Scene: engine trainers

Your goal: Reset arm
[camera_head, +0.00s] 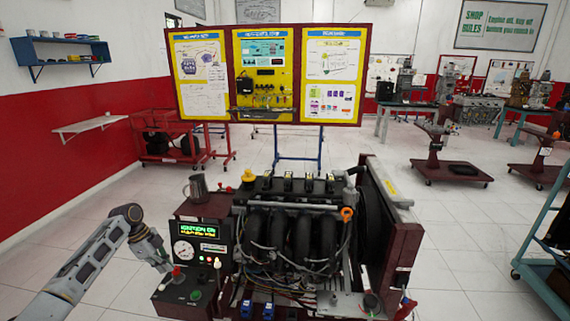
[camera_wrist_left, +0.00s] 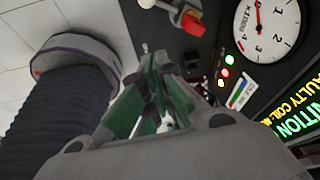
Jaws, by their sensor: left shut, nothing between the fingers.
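My left arm (camera_head: 95,262) comes in from the left and bends down toward the control box of the engine trainer (camera_head: 290,235). My left gripper (camera_head: 174,270) is shut and empty, close to the red-knobbed control at the box's left. The wrist view shows its green-sided fingers (camera_wrist_left: 163,65) together over the dark panel. A red switch (camera_wrist_left: 192,24) and a white dial gauge (camera_wrist_left: 268,28) are beyond the fingertips. Whether the fingertips touch the panel cannot be told. My right gripper does not show.
The engine's radiator frame (camera_head: 400,250) stands on the right side of the trainer. A metal jug (camera_head: 197,188) stands behind the control box. A yellow display board (camera_head: 265,75) is behind the engine. A blue-green cart (camera_head: 545,265) is at the far right. Open floor lies between.

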